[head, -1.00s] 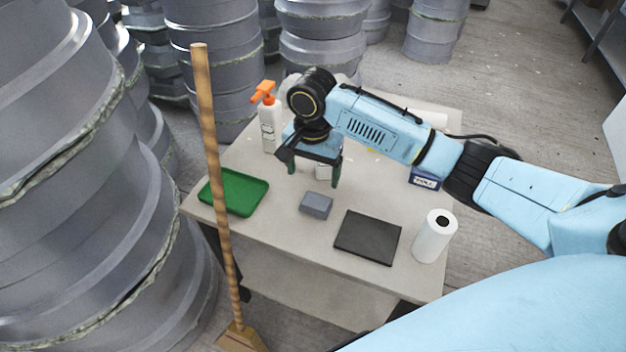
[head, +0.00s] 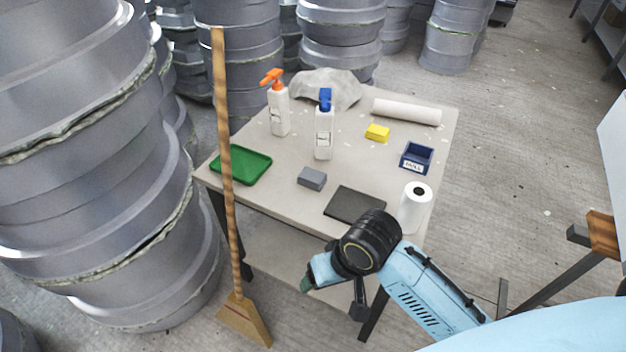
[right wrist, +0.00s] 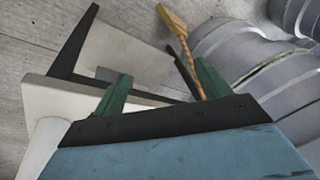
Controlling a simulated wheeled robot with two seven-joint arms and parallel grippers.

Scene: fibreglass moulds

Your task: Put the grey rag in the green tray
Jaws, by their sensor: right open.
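A small grey block-shaped piece (head: 312,178), which looks like the folded grey rag, lies on the table between the green tray and a dark flat pad. The green tray (head: 243,165) lies at the table's left side and looks empty; the broom handle crosses in front of its left part. My right gripper (head: 331,298) is low in front of the table's near edge, apart from the rag and the tray. In the right wrist view its green fingers (right wrist: 162,75) are spread with nothing between them. My left gripper is not in view.
An upright broom (head: 224,150) stands at the table's left front. The table also holds a dark pad (head: 355,204), paper roll (head: 415,207), orange-topped bottle (head: 279,108), blue-topped bottle (head: 324,130), yellow block (head: 377,132), blue bin (head: 416,158) and pale crumpled heap (head: 325,88). Stacked moulds crowd the left.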

